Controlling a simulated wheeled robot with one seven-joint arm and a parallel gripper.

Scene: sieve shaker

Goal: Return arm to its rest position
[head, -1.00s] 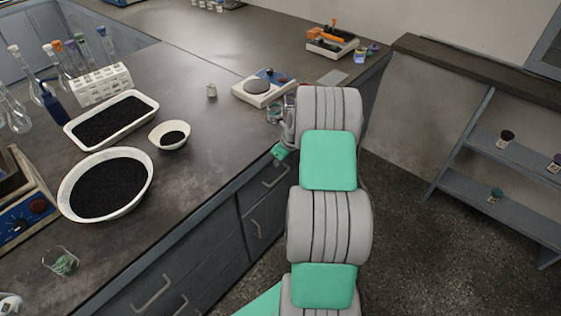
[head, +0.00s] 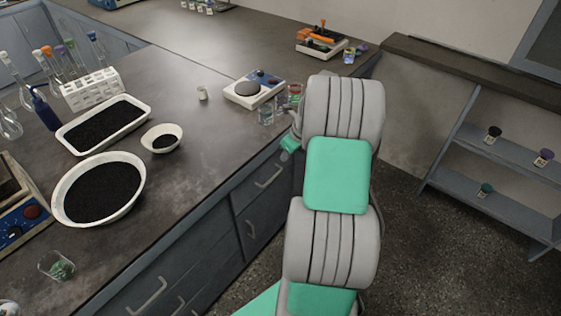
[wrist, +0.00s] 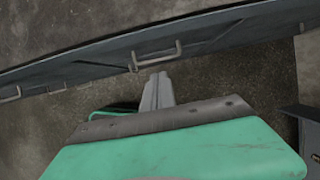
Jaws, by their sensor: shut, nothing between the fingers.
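My arm, in grey and green segments, rises through the lower middle of the head view, in front of the bench's right end. My gripper is hidden behind the arm there, with only a small green part showing near the bench edge. In the wrist view my gripper (wrist: 157,92) shows as two grey fingers together, shut and empty. The fingers are over the floor and point toward the bench's drawer fronts, with nothing touching them that I can see.
Glass jars (head: 265,115) stand close to my arm. A shelf unit (head: 490,210) stands right; open floor (head: 420,250) lies between.

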